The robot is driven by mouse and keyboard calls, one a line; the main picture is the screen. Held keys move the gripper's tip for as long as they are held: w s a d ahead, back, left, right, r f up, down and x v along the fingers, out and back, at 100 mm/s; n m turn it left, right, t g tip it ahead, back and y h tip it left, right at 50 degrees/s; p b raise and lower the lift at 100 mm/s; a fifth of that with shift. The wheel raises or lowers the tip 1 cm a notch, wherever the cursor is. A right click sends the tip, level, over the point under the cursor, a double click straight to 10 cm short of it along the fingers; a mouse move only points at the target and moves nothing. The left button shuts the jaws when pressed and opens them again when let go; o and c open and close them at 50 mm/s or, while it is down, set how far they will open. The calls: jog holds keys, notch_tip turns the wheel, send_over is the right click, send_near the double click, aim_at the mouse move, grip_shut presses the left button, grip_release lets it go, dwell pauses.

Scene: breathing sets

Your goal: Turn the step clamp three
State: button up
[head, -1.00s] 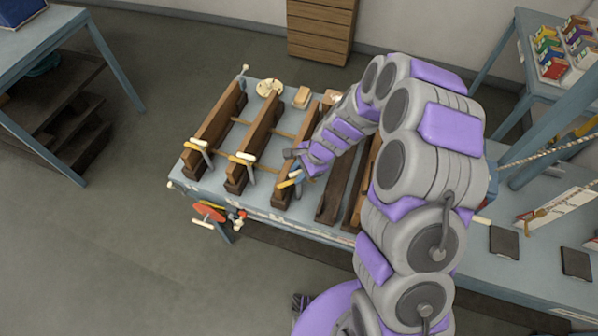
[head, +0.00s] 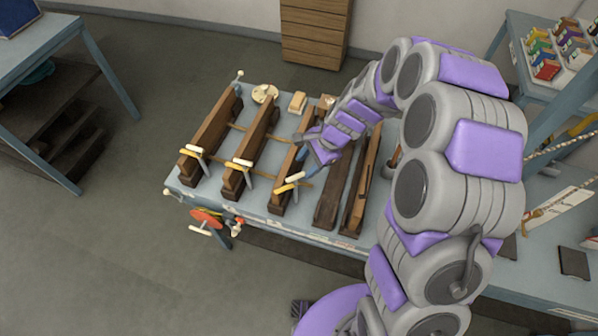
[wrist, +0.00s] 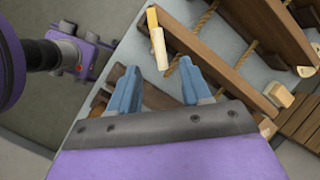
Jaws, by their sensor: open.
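Several wooden step beams lie side by side on the grey bench, with cream or yellow bar-handled clamps at their front ends. The third clamp from the left (head: 289,183) has a bar handle, part yellow and part cream, slanting across the third beam's front end. In the wrist view the handle (wrist: 157,38) lies just beyond the fingertips, not between them. My gripper (head: 309,155) has blue fingers and is open and empty. It is just behind and right of the handle, apart from it. The fingers also show in the wrist view (wrist: 158,68).
The first clamp (head: 195,152) and second clamp (head: 240,164) stand to the left. A red disc tool (head: 207,217) hangs at the bench front. Open floor lies in front and left.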

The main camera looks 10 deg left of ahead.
jog(key=v, duration=0.8)
jog(key=shift+r, duration=0.35)
jog(key=shift+w+d, duration=0.1)
jog(key=shift+c, duration=0.3)
